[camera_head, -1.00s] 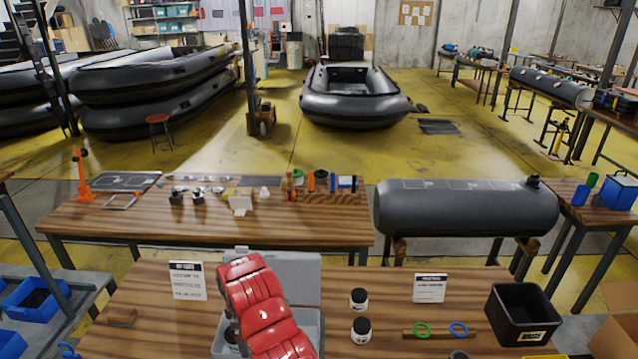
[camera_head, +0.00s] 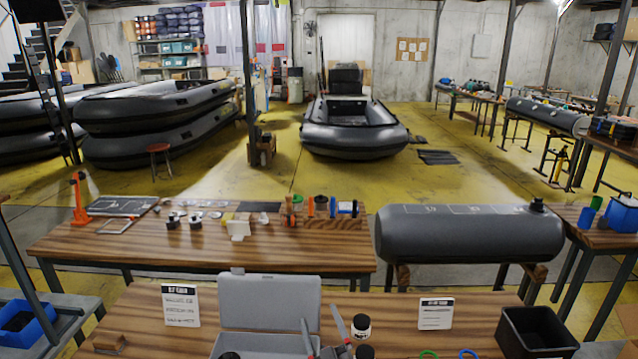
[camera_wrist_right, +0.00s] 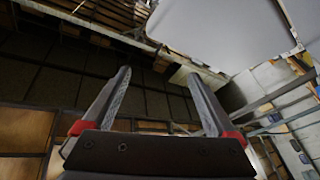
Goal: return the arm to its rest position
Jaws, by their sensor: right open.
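My right gripper (camera_head: 322,322) shows at the bottom middle of the head view, in front of the open grey case (camera_head: 270,290). Only its two fingers show there, pointing up and spread apart. In the right wrist view the two fingers of the same gripper (camera_wrist_right: 160,85) are wide apart with nothing between them. Beyond them in that view are dark panels and wooden edges. The rest of the right arm is below the head view's frame. My left gripper is not in view.
The near bench (camera_head: 140,325) holds two sign cards (camera_head: 181,305) (camera_head: 436,313), a dark-lidded jar (camera_head: 361,327) and a black bin (camera_head: 535,332). A second bench (camera_head: 130,245) with tools and a grey tube (camera_head: 470,235) stand behind.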

